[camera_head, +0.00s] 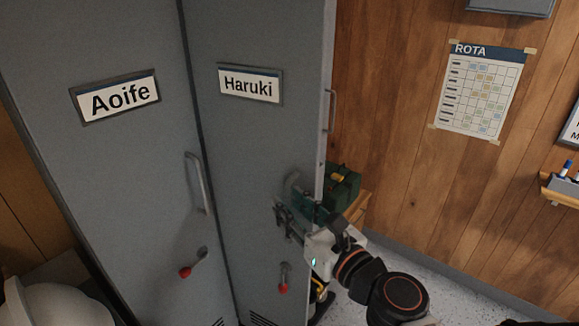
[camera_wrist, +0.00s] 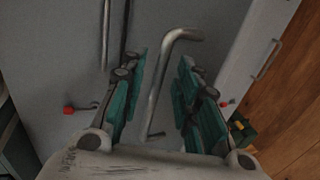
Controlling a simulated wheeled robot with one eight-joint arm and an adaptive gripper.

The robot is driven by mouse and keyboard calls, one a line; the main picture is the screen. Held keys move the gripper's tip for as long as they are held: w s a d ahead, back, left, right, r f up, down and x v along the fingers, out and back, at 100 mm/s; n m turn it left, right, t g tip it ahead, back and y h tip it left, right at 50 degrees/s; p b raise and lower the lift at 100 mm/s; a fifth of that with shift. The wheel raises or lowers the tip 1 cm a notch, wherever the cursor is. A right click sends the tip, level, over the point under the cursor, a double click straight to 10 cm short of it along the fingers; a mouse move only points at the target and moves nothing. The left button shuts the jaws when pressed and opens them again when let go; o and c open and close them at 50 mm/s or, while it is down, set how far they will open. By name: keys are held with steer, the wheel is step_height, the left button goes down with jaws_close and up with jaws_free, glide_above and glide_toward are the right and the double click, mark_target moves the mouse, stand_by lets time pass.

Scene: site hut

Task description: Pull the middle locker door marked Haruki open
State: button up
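The grey locker door marked Haruki (camera_head: 235,140) stands to the right of the Aoife door, with a dark seam between them. It looks shut. Its bent metal bar handle (camera_wrist: 165,75) shows in the wrist view; in the head view my gripper mostly hides it. My gripper (camera_head: 297,208) is in front of the Haruki door at its handle. In the wrist view my gripper (camera_wrist: 162,75) has its green-padded fingers apart, one on each side of the bar. I see gaps between the bar and both fingers.
The Aoife door (camera_head: 125,150) has its own handle (camera_head: 198,183) and a red-tipped latch (camera_head: 190,267). Another red-tipped latch (camera_head: 283,278) sits low on the Haruki door. A green case (camera_head: 343,187) stands behind my gripper. A white helmet (camera_head: 45,303) is at lower left. Floor shows at right.

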steer(key=shift+v, duration=2.9)
steer(key=s+d+f+n+g+h, duration=0.1)
steer(key=d+f+n+g+h, duration=0.1)
steer(key=d+n, duration=0.3)
steer(key=s+d+f+n+g+h, duration=0.2)
steer(key=d+n, duration=0.4)
steer(key=n, duration=0.8)
steer(key=s+d+f+n+g+h, duration=0.2)
steer(key=d+n+g+h, duration=0.2)
steer(key=n, duration=0.6)
steer(key=shift+d+f+h, duration=0.25)
steer(key=shift+d+h, duration=0.5)
steer(key=shift+h, duration=0.25)
